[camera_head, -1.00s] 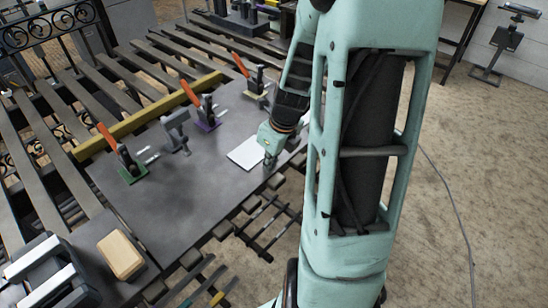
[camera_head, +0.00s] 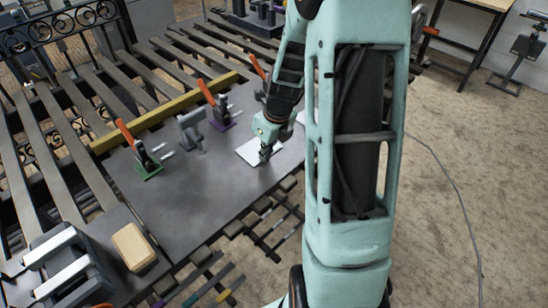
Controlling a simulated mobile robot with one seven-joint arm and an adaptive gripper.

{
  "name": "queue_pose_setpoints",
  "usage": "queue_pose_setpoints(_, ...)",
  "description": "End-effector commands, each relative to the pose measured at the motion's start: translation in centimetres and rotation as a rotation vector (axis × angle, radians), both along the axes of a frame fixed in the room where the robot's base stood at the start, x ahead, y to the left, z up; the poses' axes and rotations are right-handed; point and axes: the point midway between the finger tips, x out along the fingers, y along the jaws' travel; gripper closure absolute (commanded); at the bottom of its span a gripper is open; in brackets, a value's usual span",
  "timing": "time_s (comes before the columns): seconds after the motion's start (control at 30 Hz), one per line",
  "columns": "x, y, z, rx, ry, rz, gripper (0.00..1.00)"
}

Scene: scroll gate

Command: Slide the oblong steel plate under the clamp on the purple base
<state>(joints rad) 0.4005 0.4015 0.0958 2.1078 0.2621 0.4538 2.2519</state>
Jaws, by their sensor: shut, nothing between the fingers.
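The oblong steel plate (camera_head: 247,151) is a pale, flat piece lying on the dark table top, right of the middle. My gripper (camera_head: 264,159) points down at the plate's near right part and overlaps it in the picture. Its fingers are shut with nothing between them; whether they touch the plate I cannot tell. The clamp (camera_head: 221,111) with an orange handle stands on its purple base (camera_head: 226,126), behind and left of the plate. The plate appears apart from that base.
A clamp on a green base (camera_head: 149,171) and a grey clamp-like fixture (camera_head: 191,128) stand to the left. Another orange-handled clamp (camera_head: 257,68) is partly hidden by my arm. A yellow bar (camera_head: 165,112) runs behind. A wooden block (camera_head: 133,246) sits front left.

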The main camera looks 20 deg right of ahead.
Motion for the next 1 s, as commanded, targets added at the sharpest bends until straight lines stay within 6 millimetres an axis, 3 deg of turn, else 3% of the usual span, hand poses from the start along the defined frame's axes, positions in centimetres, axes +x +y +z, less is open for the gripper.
queue_pose_setpoints(0.2,3.7,1.5,0.2,-0.001,0.000,0.004,1.00)
queue_pose_setpoints(0.4,6.1,2.4,0.0,-0.001,0.002,0.002,1.00)
queue_pose_setpoints(1.0,6.5,2.2,-0.1,-0.001,0.001,0.000,1.00)
